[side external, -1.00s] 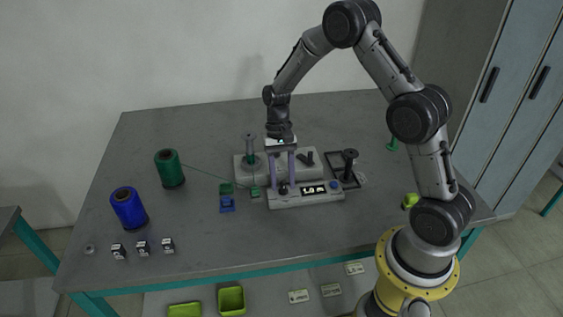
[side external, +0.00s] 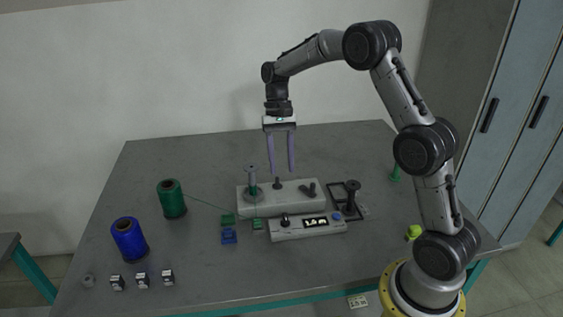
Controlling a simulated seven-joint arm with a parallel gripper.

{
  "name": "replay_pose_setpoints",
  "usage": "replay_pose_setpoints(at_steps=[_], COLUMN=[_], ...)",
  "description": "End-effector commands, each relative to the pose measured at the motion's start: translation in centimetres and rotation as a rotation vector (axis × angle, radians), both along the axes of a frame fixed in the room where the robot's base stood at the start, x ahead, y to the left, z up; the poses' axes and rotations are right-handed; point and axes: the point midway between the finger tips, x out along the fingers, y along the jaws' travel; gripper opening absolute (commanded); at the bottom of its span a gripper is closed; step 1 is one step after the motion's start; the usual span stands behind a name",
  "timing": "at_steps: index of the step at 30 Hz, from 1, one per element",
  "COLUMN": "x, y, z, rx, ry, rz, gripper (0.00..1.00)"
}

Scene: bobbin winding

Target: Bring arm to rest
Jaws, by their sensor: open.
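My gripper (side external: 281,170) is open and empty. Its two long purple fingers point straight down above the winding machine (side external: 310,197), with their tips near a dark upright post (side external: 277,184) on its top. I cannot tell the exact gap between tips and post. The machine is pale grey, with a control panel (side external: 290,233) in front that carries a black knob, a lit display (side external: 315,222) and a blue button. A green bobbin or disc (side external: 252,193) sits at the machine's left end around a grey spindle.
A green thread spool (side external: 172,199) and a blue spool (side external: 129,239) stand at the left. A green thread runs from the green spool toward the machine. Small green and blue blocks (side external: 229,237) lie left of the panel. A black stand (side external: 352,196) is at the right. The back table is clear.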

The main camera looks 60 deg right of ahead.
Motion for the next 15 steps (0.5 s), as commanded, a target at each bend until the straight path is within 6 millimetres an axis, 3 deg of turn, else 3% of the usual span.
replay_pose_setpoints(at_steps=[5, 8, 11, 15], x=[0.0, 0.2, 0.2, -2.2], y=[0.1, 0.6, 1.6, 3.8], z=[0.0, 1.0, 3.9, 9.0], rx=[0.0, -0.007, -0.025, -0.057], ry=[0.0, -0.024, -0.087, -0.184], rz=[0.001, 0.014, 0.037, 0.084], gripper=[0.45, 0.45, 0.45, 0.45])
